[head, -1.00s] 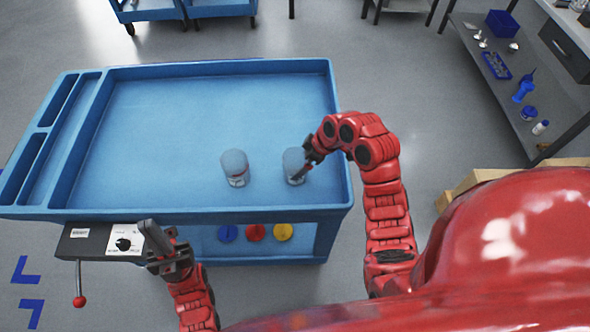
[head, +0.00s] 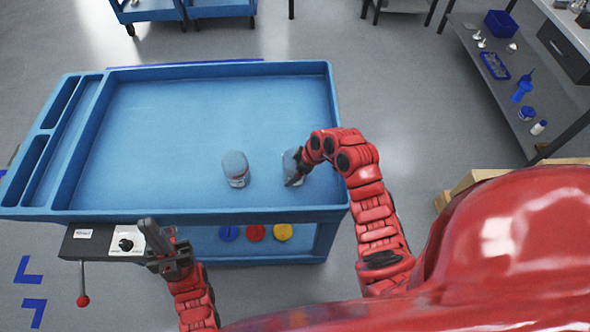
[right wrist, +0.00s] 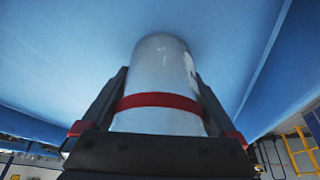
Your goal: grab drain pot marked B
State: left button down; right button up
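Two grey-white pots stand upright on the blue cart top. The left pot (head: 236,168) has dark and reddish marks low on its side; nothing is close around it. The right pot (head: 290,163) is partly hidden by my right gripper (head: 293,182). In the right wrist view this pot (right wrist: 162,75) has a red band and a dark mark at its right edge, too oblique to read. The fingers flank it closely on both sides; firm contact cannot be told. No letter B is legible. My left gripper (head: 157,243) is empty near the cart's front edge.
The blue cart (head: 200,215) has a raised rim and narrow compartments at left. A control box (head: 105,243) with a red-knobbed lever hangs at its front left. Blue, red and yellow discs (head: 256,232) show below the top. The cart top behind the pots is clear.

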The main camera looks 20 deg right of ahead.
jog(key=c, duration=0.6)
jog(key=shift+r, duration=0.1)
